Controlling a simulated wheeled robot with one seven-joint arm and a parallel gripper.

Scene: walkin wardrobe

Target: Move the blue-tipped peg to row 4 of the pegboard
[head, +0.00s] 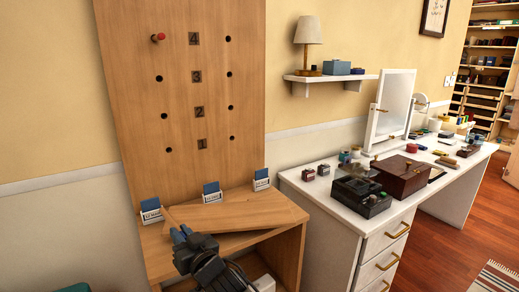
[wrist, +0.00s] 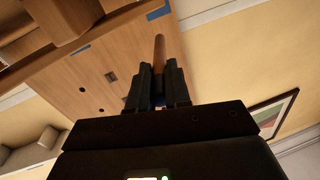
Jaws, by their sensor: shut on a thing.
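The wooden pegboard (head: 180,90) stands upright against the wall, with number plates 4, 3, 2 and 1 from top to bottom and a hole on each side of most plates. A red-tipped peg (head: 158,37) sits in the left hole of row 4; the right hole of row 4 (head: 228,39) is empty. My gripper (head: 180,236) is low in front of the board, above its ledge. It is shut on the blue-tipped peg, whose brown wooden shaft (wrist: 159,52) sticks out beyond the fingers in the wrist view. Its blue end is mostly hidden between the fingers.
Several blue-and-white cards (head: 212,193) stand along the ledge (head: 245,211) at the board's foot. A white dressing table (head: 315,195) with a mirror, a black tray and boxes stands at right. A wall shelf (head: 335,78) holds a lamp. The space before the upper board is clear.

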